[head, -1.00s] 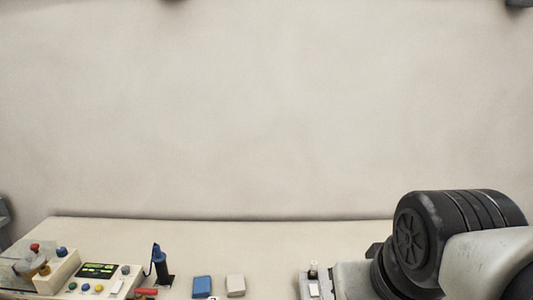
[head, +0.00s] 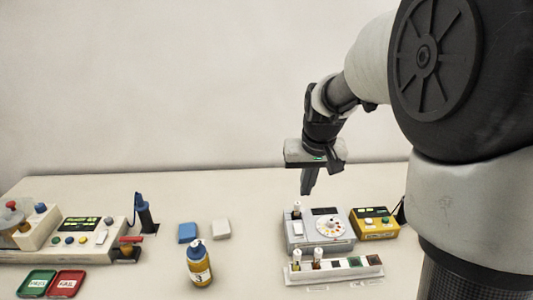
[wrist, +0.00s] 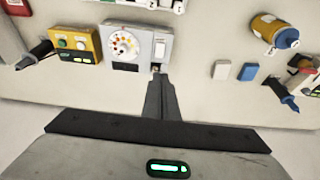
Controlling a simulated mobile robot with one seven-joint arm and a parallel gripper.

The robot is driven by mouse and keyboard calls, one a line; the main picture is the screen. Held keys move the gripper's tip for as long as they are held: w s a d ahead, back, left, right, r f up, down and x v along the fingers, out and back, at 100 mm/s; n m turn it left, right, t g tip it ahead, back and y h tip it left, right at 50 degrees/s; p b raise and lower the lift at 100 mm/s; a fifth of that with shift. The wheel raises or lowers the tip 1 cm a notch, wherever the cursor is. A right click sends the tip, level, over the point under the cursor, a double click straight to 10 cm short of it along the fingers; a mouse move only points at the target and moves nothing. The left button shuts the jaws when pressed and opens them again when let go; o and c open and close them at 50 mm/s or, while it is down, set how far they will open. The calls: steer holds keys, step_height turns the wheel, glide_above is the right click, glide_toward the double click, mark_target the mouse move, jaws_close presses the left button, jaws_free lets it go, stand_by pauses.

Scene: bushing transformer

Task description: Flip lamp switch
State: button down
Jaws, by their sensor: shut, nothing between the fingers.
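A grey box (head: 320,230) stands on the table below my arm. It has a round dial (head: 331,226), a white rocker switch (head: 296,229) at its left and a small white-capped upright piece (head: 297,210) behind the switch. The frames do not label which part is the lamp switch. My gripper (head: 308,186) is shut and empty, pointing down above the back of the box. In the wrist view, the fingertips (wrist: 158,80) are close to the box's back edge, near the switch (wrist: 159,49). I cannot tell whether the switch is flipped.
A yellow device (head: 375,223) stands right of the box, and a white rack (head: 334,270) with vials lies in front. A bottle (head: 199,264), a blue block (head: 188,232) and a white block (head: 221,229) are left. A cream panel (head: 80,240) stands further left.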

steer(key=shift+w+f, duration=1.1)
steer(key=shift+f, duration=0.1)
steer(key=shift+s+r, duration=0.1)
steer(key=shift+s, duration=0.7)
steer(key=p+v, duration=0.2)
steer(key=v, duration=1.2)
steer(key=shift+s, duration=0.2)
